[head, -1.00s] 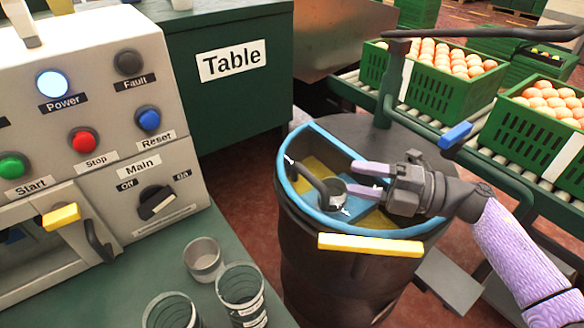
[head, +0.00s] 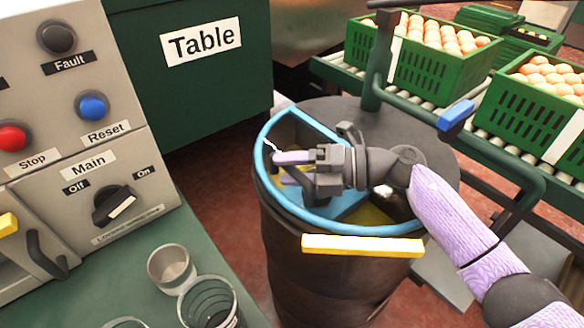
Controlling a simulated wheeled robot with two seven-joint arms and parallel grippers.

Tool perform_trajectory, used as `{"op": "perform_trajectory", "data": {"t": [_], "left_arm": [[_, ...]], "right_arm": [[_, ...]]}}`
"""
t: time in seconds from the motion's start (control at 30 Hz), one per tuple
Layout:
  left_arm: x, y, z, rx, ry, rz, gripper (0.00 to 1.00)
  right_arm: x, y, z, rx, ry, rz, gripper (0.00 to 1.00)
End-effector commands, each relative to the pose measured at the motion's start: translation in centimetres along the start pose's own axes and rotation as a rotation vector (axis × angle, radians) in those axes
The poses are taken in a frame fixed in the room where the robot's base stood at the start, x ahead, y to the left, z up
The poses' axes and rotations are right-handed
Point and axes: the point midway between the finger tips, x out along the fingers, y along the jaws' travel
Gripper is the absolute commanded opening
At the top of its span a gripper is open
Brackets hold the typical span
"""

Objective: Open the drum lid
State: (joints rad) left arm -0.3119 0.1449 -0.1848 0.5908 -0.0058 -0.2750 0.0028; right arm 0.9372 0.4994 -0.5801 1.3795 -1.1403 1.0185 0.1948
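The dark drum (head: 300,245) stands in the middle of the head view. A blue semicircular rim (head: 262,172) borders the front half of its top, with yellow and blue surfaces showing inside. I cannot tell whether a clear lid covers this half. The back half is a flat dark grey cover (head: 335,113). A yellow bar (head: 361,245) is on the drum's front edge. A dark bent handle (head: 276,163) lies within the rim, largely hidden by my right gripper. My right gripper (head: 290,168) is over it, its lavender fingers apart; contact is unclear. My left gripper is out of view.
A control panel (head: 75,145) and green counter with metal cups (head: 171,268) stand at left. A dark post (head: 380,60) with a blue-tipped lever (head: 455,115) rises behind the drum. Green egg-filled crates (head: 425,66) sit on a conveyor at the back right.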

Motion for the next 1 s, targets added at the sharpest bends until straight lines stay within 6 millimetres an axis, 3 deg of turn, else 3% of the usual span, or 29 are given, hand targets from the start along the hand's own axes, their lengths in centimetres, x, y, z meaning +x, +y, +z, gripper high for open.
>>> {"op": "perform_trajectory", "data": {"t": [0.03,0.27,1.0], "left_arm": [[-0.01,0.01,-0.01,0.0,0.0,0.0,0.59],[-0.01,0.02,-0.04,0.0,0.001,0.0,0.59],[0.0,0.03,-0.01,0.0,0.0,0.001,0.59]], "right_arm": [[-0.02,0.0,0.0,0.0,0.0,0.0,0.5],[-0.04,-0.01,0.0,0.0,0.0,0.0,0.01],[-0.05,-0.06,0.0,0.001,0.0,-0.001,0.0]]}}
